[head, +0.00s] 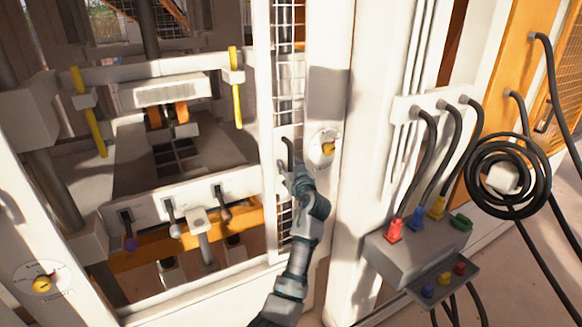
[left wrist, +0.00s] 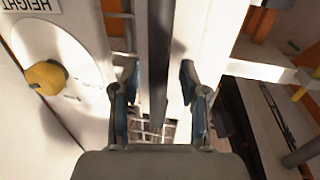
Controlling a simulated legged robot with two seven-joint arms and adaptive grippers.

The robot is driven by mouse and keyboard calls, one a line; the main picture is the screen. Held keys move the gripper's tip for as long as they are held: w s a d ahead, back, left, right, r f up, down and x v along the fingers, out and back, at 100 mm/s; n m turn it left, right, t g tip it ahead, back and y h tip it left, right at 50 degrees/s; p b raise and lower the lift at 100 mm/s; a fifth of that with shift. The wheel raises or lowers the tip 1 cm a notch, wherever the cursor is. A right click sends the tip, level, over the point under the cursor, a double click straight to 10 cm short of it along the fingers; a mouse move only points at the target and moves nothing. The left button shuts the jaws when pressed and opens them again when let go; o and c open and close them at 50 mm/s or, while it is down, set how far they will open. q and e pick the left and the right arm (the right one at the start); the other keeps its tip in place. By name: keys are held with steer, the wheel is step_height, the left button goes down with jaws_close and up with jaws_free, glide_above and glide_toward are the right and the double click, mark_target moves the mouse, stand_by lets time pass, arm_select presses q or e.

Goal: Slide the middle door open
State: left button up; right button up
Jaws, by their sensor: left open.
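The middle door appears to be the white-framed panel (head: 262,120) with a narrow strip of wire mesh, left of the white post with a dial. A dark, curved handle (head: 289,150) stands upright on it. My left gripper (head: 291,168) is at the handle, partly covering its lower part. In the left wrist view my left gripper (left wrist: 158,78) is open, with one blue-padded finger on each side of the dark handle bar (left wrist: 158,50). Gaps show between bar and fingers. My right gripper is not in view.
A white dial with a yellow knob (head: 328,148) is close right of my gripper; it also shows in the left wrist view (left wrist: 45,77). The press (head: 165,95) with levers stands left. A grey box (head: 415,250) with plugs and cables stands right.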

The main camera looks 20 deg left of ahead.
arm_select(q)
steer(key=shift+d, duration=0.1)
steer(key=shift+s+d, duration=0.2)
steer(key=shift+s, duration=0.1)
steer(key=v, duration=1.1)
steer(key=shift+d, duration=0.2)
